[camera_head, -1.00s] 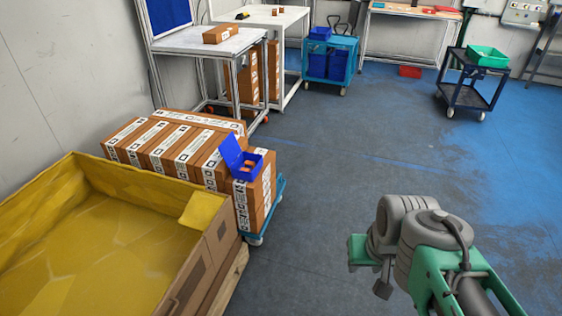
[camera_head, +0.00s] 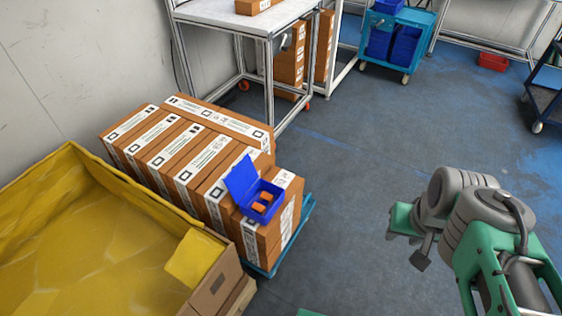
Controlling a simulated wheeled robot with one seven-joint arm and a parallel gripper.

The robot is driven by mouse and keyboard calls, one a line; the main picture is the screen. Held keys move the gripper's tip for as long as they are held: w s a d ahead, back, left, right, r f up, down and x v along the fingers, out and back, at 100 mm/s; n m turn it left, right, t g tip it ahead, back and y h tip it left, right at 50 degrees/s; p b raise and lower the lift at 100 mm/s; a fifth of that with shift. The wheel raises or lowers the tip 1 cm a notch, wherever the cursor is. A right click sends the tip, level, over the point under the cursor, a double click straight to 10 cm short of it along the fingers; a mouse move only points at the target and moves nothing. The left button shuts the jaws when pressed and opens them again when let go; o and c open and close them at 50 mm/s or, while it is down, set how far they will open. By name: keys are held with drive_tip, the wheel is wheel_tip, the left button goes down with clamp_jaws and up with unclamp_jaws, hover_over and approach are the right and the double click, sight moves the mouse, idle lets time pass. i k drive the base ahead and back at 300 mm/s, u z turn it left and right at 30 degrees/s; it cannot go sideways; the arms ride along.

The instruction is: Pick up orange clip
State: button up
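Orange clips (camera_head: 261,202) lie inside an open blue box (camera_head: 265,187) with its lid raised. The pieces are small, and I cannot make out their shape. The blue box sits on top of cardboard boxes at their right end. My arm is at the lower right, over the floor and apart from the blue box. A part that looks like my gripper (camera_head: 400,222) points left, but its fingers are too small and turned away to tell whether it is open or shut.
Cardboard boxes (camera_head: 180,150) stand on a blue cart (camera_head: 290,240). A yellow-lined crate (camera_head: 90,250) is at the lower left. A white table (camera_head: 225,14) and a teal cart (camera_head: 410,30) stand behind. The floor (camera_head: 345,170) between the boxes and my arm is clear.

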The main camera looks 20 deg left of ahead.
sight(265, 196)
drive_tip(key=i, duration=1.2)
drive_tip(key=u, duration=4.05)
